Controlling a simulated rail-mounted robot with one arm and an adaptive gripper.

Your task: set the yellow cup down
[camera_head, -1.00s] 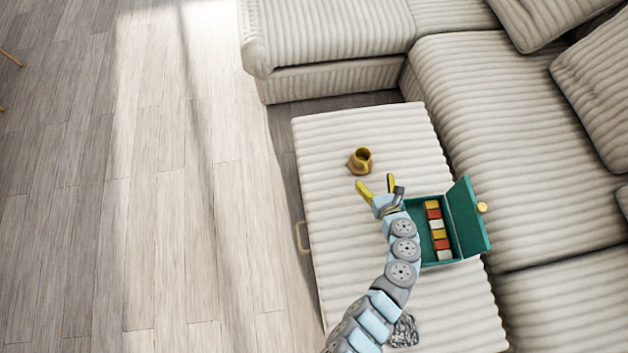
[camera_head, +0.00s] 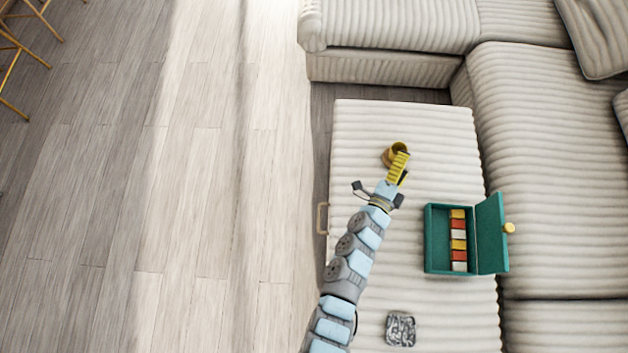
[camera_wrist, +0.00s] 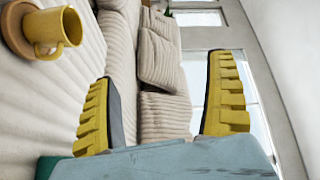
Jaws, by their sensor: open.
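The yellow cup (camera_head: 399,148) stands upright on a round brown saucer (camera_head: 387,158), on the pale ribbed ottoman.
A green open box (camera_head: 435,240) with coloured blocks stands on the ottoman (camera_head: 350,130) at right. A grey patterned square (camera_head: 400,329) lies near the front. A corner sofa (camera_head: 540,150) borders the ottoman behind and at right.

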